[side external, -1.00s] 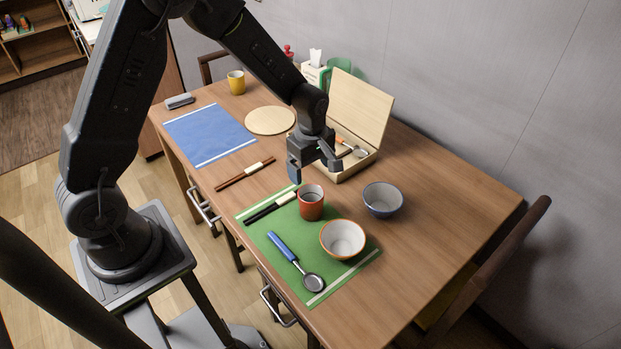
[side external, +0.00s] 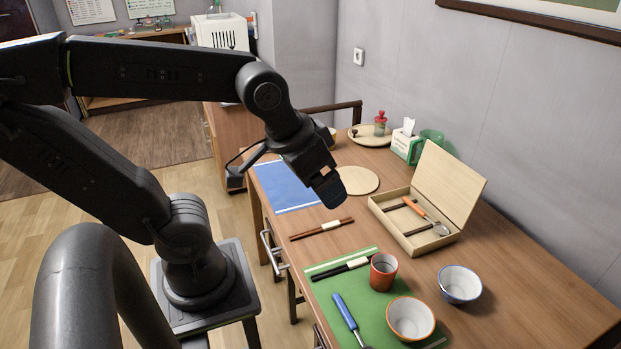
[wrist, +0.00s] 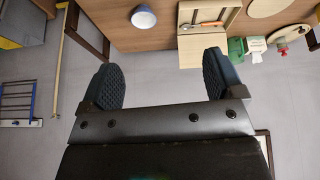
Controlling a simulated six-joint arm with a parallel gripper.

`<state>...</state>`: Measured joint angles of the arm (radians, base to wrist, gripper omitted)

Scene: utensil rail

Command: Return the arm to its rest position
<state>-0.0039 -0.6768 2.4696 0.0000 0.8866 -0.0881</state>
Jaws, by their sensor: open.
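My gripper (side external: 328,188) hangs in the air above the blue placemat (side external: 284,187), near the round wooden board (side external: 357,180), in the side external view. In the wrist view my gripper (wrist: 165,80) shows two dark pads wide apart with nothing between them. My arm is folded back toward its base, with the forearm about level.
A green mat (side external: 390,330) holds a red cup (side external: 383,271), an orange-rimmed bowl (side external: 411,318), a blue-handled spoon (side external: 345,312) and black chopsticks (side external: 340,269). A blue bowl (side external: 459,283) stands beside it. An open wooden box (side external: 455,187) holds an orange-handled utensil. Brown chopsticks (side external: 321,229) lie between the mats.

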